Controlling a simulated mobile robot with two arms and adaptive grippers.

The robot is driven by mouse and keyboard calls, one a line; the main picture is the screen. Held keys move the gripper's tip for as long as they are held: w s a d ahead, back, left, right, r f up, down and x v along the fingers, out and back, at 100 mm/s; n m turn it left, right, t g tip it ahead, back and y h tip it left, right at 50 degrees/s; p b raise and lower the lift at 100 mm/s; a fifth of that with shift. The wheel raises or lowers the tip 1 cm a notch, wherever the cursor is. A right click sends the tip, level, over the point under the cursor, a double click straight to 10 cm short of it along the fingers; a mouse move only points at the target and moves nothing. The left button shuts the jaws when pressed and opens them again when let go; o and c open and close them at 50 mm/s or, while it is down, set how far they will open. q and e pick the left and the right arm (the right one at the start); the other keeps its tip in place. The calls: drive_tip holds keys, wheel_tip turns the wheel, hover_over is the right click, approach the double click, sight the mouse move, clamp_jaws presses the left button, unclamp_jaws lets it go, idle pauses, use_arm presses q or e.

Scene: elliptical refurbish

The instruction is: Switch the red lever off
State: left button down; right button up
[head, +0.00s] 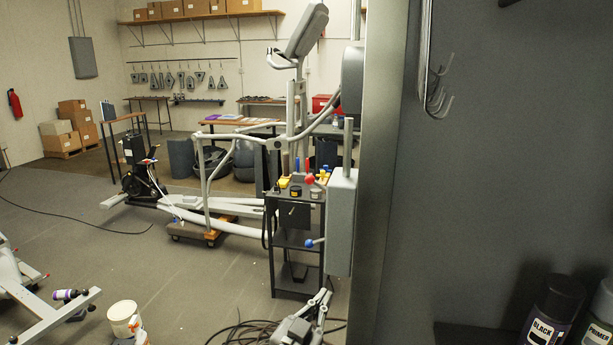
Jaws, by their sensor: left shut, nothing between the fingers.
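The red lever shows as a small red round knob (310,180) at the left side of a grey wall box (341,222), near the box's top. A second lever with a blue knob (312,242) sticks out to the left lower on the same box. My left gripper (323,297) is at the bottom centre of the head view, below the box and both knobs, apart from them. Its fingers are shut and empty. My right gripper is not in view.
A dark tool cart (296,268) stands just left of the box. A large grey panel (480,150) fills the right side, with hooks and spray cans (553,312). An elliptical trainer (235,228) stands behind the cart. Cables (250,333) lie on the floor.

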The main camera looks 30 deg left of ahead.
use_arm(q)
drive_tip(key=s+a+r+t+y, duration=0.1)
drive_tip(key=r+t, duration=0.3)
drive_tip(key=r, duration=0.7)
drive_tip(key=s+a+r+t+y, duration=0.2)
drive_tip(key=s+r+t, duration=0.1)
drive_tip(key=r, duration=0.8)
drive_tip(key=shift+s+a+n+t, duration=0.25)
drive_tip(key=shift+s+n+t, duration=0.1)
drive_tip(key=shift+t, duration=0.25)
drive_tip(key=shift+w, duration=0.1)
wheel_tip(320, 180, up, 8)
drive_tip(key=p, duration=0.6)
hover_over(307, 179)
drive_tip(key=s+d, duration=0.3)
drive_tip(key=s, duration=0.1)
drive_tip(key=shift+w+a+f+p, duration=0.2)
drive_tip(key=shift+w+a+f, duration=0.05)
drive_tip(key=shift+f, duration=0.55)
drive_tip(key=shift+w+a+f+p, duration=0.15)
drive_tip(key=shift+w+a+f, duration=0.1)
drive_tip(key=shift+f, duration=0.5)
drive_tip(key=shift+w+a+f+p, duration=0.2)
drive_tip(key=shift+w+f, duration=0.05)
drive_tip(key=shift+f, duration=0.55)
